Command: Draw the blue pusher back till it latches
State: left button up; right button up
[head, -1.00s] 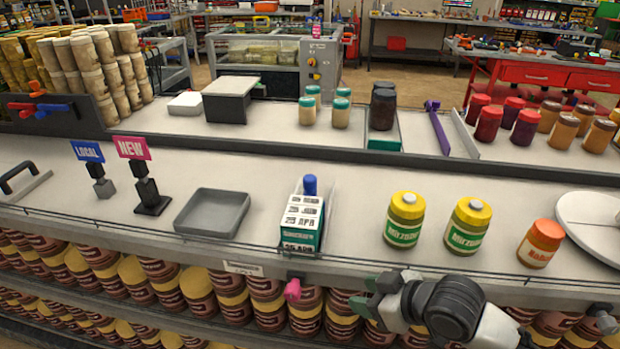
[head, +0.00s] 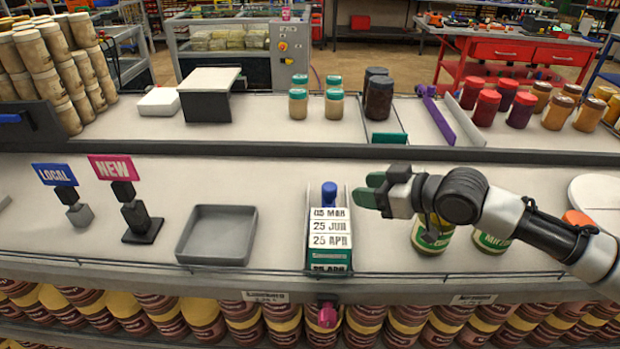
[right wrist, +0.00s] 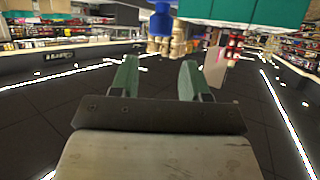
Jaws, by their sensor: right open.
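The blue pusher (head: 329,193) stands at the back of a narrow tray (head: 346,215) on the shelf, behind a row of date cards (head: 330,228) with a green front. My right gripper (head: 366,191) is open and empty. In the head view it is just right of the pusher, with its green fingers pointing left and apart from it. In the right wrist view the two green fingers (right wrist: 158,80) are spread, and the blue pusher (right wrist: 161,20) shows beyond them at the top. Whether the pusher is latched cannot be told. My left gripper is out of view.
An empty grey tray (head: 216,235) lies left of the pusher tray. Jars with green labels (head: 431,236) stand under and behind my right arm. A NEW sign (head: 114,168) and a LOCAL sign (head: 55,174) stand at left. A pink knob (head: 327,315) is below the shelf edge.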

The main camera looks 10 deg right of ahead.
aim_at(333, 187)
jog(key=p+x, duration=0.1)
jog(key=x, duration=0.3)
jog(key=shift+r, duration=0.1)
jog(key=p+x, duration=0.1)
jog(key=x, duration=0.3)
jog(key=shift+w+a, duration=0.2)
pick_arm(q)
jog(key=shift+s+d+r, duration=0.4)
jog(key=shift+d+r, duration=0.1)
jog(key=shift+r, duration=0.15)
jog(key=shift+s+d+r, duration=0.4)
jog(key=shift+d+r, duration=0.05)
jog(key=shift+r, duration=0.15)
pick_arm(e)
jog(key=shift+w+a+f, duration=0.3)
jog(key=shift+w+f, duration=0.1)
jog(key=shift+f, duration=0.05)
jog(key=c, duration=0.8)
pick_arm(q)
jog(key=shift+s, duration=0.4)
pick_arm(e)
grip_shut()
